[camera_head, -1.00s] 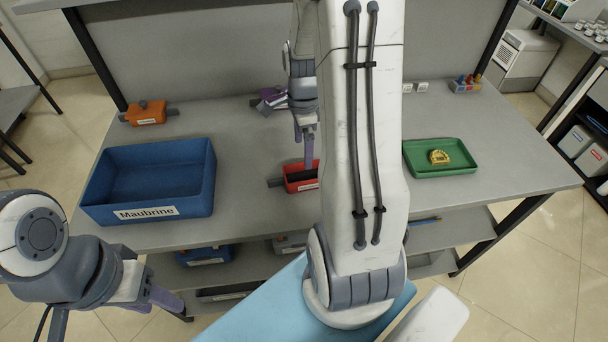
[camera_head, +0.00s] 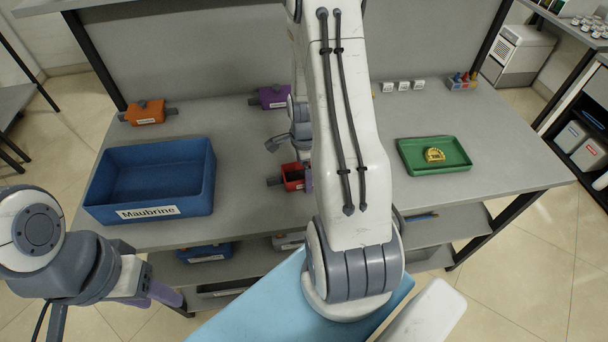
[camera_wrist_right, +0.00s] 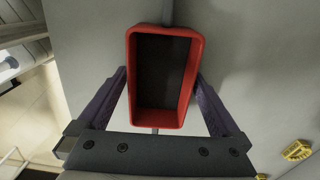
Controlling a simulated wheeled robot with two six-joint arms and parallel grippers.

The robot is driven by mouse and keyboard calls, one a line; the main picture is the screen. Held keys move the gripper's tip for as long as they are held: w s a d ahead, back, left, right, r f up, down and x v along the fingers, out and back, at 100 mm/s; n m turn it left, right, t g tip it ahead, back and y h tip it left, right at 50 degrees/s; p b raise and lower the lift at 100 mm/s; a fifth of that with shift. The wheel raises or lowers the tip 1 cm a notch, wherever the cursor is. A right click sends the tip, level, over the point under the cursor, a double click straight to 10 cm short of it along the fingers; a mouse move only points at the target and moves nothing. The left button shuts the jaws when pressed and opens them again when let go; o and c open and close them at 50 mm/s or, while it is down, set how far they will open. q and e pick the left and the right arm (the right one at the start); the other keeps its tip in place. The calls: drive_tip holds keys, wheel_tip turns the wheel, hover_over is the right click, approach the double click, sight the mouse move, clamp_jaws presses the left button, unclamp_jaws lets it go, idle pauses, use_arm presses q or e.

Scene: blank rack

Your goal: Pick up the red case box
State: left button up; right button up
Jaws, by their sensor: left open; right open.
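The red case box (camera_head: 292,176) stands on the grey table, right of the blue bin, partly hidden by my right arm. In the right wrist view the red box (camera_wrist_right: 187,85) shows its open top and dark, empty inside. In the head view this gripper (camera_head: 300,178) is mostly hidden behind my arm. My left gripper (camera_head: 165,295) is open and empty, low at the left in front of the table edge.
A blue bin (camera_head: 92,197) labelled Maubrine stands at the table's left. An orange case box (camera_head: 146,112) and a purple one (camera_head: 274,97) stand at the back. A green tray (camera_head: 405,158) holding a yellow object (camera_head: 434,155) lies at the right.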

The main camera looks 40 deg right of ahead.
drive_tip(key=c, duration=1.2)
drive_tip(key=shift+o, duration=0.2)
drive_tip(key=shift+r, duration=0.15)
